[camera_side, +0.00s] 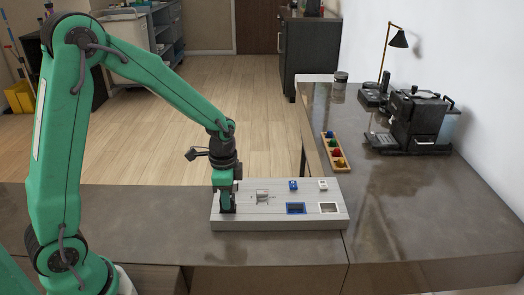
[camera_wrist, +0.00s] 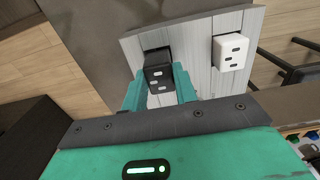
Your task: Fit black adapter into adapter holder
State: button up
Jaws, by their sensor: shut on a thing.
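My gripper (camera_side: 227,206) points down at the left end of a light grey board (camera_side: 275,224). In the wrist view its two teal fingers (camera_wrist: 160,88) are shut on the black adapter (camera_wrist: 157,70), one on each side. The black adapter also shows as a dark shape between the fingers in the side view (camera_side: 228,203). Any holder opening beneath it is hidden, so I cannot tell whether the adapter is seated or above the board. A blue-rimmed opening (camera_side: 296,209) and a white-rimmed opening (camera_side: 328,208) lie along the board's front right.
A blue adapter (camera_side: 293,185) and a white adapter (camera_side: 323,184) stand at the board's back right. A pale raised fixture (camera_side: 263,197) is mid-board. A wooden tray of coloured capsules (camera_side: 334,152) and a coffee machine (camera_side: 414,120) stand farther back. The counter right of the board is clear.

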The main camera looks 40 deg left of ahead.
jog(key=shift+f, duration=0.65)
jog(key=shift+f, duration=0.2)
jog(key=o, duration=1.1)
jog(key=shift+c, duration=0.2)
jog(key=shift+r, duration=3.95)
jog(key=shift+s+r, duration=0.1)
